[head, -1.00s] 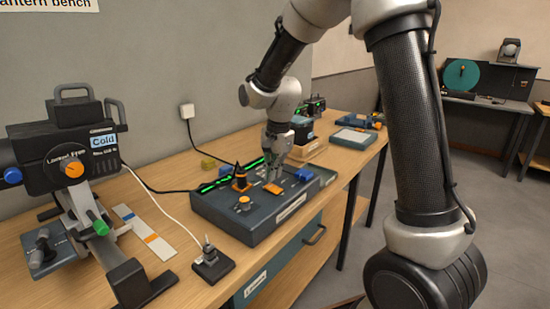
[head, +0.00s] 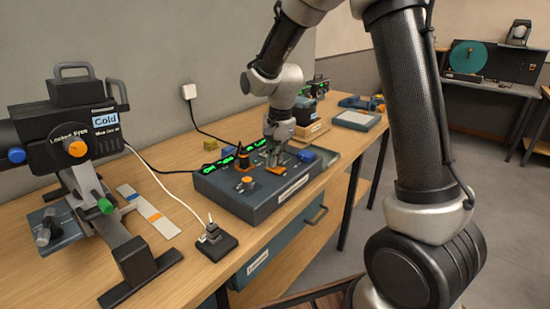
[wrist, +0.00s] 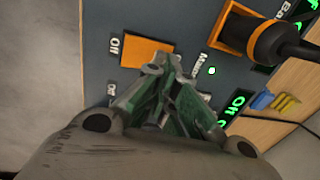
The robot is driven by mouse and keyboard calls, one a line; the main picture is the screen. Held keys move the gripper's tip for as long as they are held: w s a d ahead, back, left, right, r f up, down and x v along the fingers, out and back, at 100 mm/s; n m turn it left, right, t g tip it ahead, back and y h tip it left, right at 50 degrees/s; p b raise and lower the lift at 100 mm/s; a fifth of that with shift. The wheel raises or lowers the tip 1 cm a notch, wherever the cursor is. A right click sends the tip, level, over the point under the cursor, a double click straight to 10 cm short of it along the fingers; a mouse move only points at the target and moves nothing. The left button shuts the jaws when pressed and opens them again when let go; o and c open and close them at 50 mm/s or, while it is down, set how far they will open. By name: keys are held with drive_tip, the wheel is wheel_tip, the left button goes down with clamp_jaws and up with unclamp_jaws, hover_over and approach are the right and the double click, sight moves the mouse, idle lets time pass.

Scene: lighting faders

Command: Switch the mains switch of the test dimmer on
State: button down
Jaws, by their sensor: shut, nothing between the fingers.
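The test dimmer (head: 262,208) is a dark grey-blue box on the wooden bench. On its top, in the wrist view, is a flat orange switch plate (wrist: 145,52) with white "Off" lettering beside it. A partly hidden label, seemingly "Mains", and a small lit green lamp (wrist: 211,71) are near it. My gripper (wrist: 160,72) is shut and empty, its fingertips at the plate's lower right edge. I cannot tell whether they touch it. In the head view my gripper (head: 275,158) is low over the dimmer's top. The switch's tilt is unclear.
A black handle on an orange base (wrist: 265,38) stands close to my fingers. An orange knob (head: 246,183) is on the dimmer's near left. A lantern (head: 75,140) on a stand and a small socket block (head: 215,241) are at left.

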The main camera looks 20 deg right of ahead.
sight(282, 167)
drive_tip(key=shift+s+d+r, duration=0.25)
drive_tip(key=shift+s+d, duration=0.15)
drive_tip(key=shift+s, duration=0.2)
drive_tip(key=shift+r, duration=0.1)
wheel_tip(282, 167, up, 12)
drive_tip(key=s, duration=0.1)
drive_tip(key=shift+d, duration=0.4)
